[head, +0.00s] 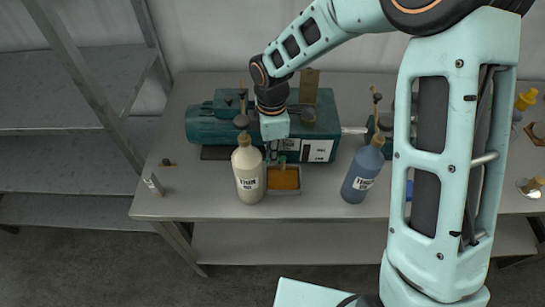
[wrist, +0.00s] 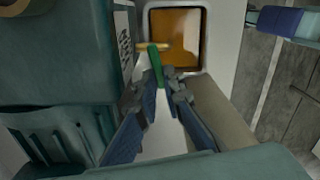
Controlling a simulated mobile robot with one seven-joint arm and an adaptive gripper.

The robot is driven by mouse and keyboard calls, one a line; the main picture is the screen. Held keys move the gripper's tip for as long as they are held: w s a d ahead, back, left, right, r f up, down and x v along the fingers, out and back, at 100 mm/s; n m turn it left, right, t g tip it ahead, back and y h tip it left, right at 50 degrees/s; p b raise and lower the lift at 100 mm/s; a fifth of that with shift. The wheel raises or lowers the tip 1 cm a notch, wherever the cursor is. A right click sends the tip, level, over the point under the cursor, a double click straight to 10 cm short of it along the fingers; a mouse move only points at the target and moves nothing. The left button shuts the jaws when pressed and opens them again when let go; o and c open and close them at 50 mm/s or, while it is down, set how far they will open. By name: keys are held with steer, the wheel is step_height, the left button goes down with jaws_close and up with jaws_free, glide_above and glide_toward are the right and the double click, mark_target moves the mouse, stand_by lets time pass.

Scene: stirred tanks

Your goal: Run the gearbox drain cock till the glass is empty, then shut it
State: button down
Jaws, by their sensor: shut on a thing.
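The teal gearbox (head: 205,125) lies on the bench behind the bottles, with white label plates on its front. The drain cock's green lever (wrist: 156,66) stands out below it, and a brass part (wrist: 152,46) shows beside the lever. My gripper (wrist: 161,78) is shut on the green lever; in the head view my gripper (head: 276,154) is low at the gearbox front. A tray (wrist: 205,38) holding amber oil lies below the cock; the tray also shows in the head view (head: 283,193). I cannot make out the glass's level.
A cream bottle (head: 247,172) stands close left of the tray and near my gripper. A blue-grey bottle (head: 362,174) stands to the right. A small clear item (head: 152,184) is at the bench's left end. The bench front (head: 320,203) between the bottles is clear.

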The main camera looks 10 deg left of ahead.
steer(key=shift+w+m, duration=0.2)
steer(key=shift+m, duration=0.3)
steer(key=c, duration=2)
jaws_free()
steer(key=shift+r, duration=0.1)
steer(key=shift+c, duration=0.2)
